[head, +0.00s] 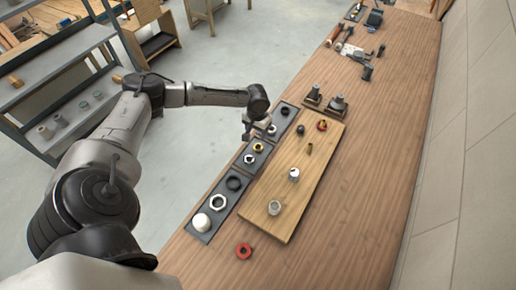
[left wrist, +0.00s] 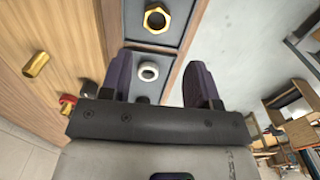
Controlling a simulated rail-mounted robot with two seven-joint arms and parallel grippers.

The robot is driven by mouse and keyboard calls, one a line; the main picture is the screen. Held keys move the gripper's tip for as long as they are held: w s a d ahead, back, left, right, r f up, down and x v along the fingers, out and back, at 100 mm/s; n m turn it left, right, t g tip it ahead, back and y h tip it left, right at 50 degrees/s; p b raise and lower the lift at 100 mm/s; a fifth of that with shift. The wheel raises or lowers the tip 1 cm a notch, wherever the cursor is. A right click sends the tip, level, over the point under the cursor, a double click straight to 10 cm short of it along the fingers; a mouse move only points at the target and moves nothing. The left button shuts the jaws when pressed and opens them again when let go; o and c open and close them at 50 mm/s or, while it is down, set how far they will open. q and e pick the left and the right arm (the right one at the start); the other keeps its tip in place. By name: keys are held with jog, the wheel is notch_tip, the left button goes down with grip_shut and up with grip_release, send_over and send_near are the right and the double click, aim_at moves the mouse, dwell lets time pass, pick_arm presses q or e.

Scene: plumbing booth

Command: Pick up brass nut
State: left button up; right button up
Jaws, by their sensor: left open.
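The brass nut (head: 258,147) is a gold hexagonal ring lying in the middle section of the dark tray strip at the table's left edge. In the left wrist view the brass nut (left wrist: 157,18) is near the top edge, beyond my fingertips. My left gripper (head: 247,130) is above the tray's edge, close to the nut but apart from it. In the left wrist view its two fingers (left wrist: 160,75) are spread. A pale ring (left wrist: 149,71) in the neighbouring section shows between them. My right gripper is not in view.
A steel nut (head: 249,158) lies close to the brass nut. A wooden board (head: 262,212) with several fittings is right of the trays. A red ring (head: 243,250) lies on the table. The table's right side is clear.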

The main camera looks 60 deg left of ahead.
aim_at(257, 149)
pick_arm(q)
jog(key=shift+a+f+b, duration=0.1)
jog(key=shift+f+b, duration=0.25)
jog(key=shift+f, duration=4.85)
jog(key=c, duration=0.8)
jog(key=shift+r, duration=0.15)
